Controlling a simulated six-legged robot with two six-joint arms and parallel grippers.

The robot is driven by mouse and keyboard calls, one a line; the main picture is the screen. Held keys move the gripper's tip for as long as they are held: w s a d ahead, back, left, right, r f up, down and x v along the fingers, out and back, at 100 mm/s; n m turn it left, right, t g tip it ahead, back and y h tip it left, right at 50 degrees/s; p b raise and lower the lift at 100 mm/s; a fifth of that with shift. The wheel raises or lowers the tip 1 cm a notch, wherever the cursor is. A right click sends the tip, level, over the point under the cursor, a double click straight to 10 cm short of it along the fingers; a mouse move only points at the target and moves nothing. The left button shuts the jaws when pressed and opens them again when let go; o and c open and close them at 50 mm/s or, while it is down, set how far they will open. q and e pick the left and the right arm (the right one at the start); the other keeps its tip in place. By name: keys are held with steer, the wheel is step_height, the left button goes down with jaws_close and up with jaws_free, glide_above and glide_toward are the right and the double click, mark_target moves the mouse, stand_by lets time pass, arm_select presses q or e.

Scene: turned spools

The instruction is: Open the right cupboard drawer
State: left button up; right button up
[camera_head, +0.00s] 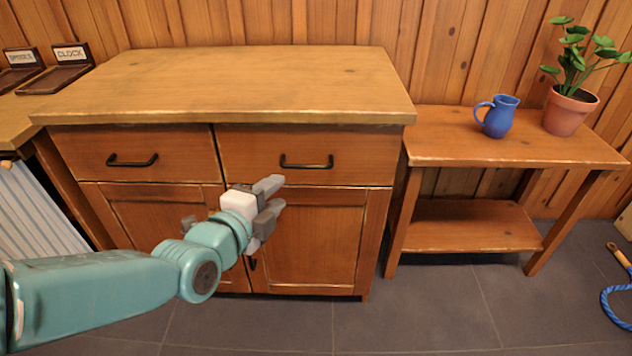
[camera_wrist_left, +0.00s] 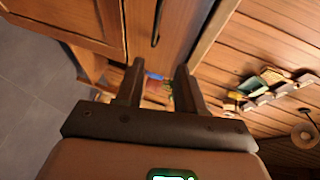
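The cupboard (camera_head: 240,85) stands against the wall. Its right drawer (camera_head: 360,150) is flush with the front and looks closed, with a dark horizontal bar handle (camera_head: 306,162). The left drawer (camera_head: 85,150) also looks closed. My left gripper (camera_head: 274,196) is in front of the cupboard, below and left of the right drawer's handle and apart from it. Its fingers are open and empty. In the left wrist view the open fingers (camera_wrist_left: 160,78) point toward a wooden front with a dark handle (camera_wrist_left: 156,24), seen sideways. My right gripper is not in view.
A side table (camera_head: 510,150) at the right holds a blue jug (camera_head: 497,116) and a potted plant (camera_head: 568,112). Cupboard doors (camera_head: 310,240) lie below the drawers. The cupboard top is bare. The grey floor (camera_head: 420,310) in front is clear except for a blue rope (camera_head: 612,300) at far right.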

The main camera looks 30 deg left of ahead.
arm_select(q)
steer(key=p, duration=0.6)
glide_toward(307, 168)
steer(key=b+x, duration=0.2)
steer(key=x, duration=0.7)
steer(key=shift+w, duration=0.3)
steer(key=shift+w+a+f, duration=0.1)
steer(key=shift+w, duration=0.35)
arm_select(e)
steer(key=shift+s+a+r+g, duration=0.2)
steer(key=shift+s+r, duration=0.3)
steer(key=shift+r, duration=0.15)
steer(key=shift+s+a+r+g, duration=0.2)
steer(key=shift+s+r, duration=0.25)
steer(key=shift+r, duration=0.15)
arm_select(q)
jaws_close()
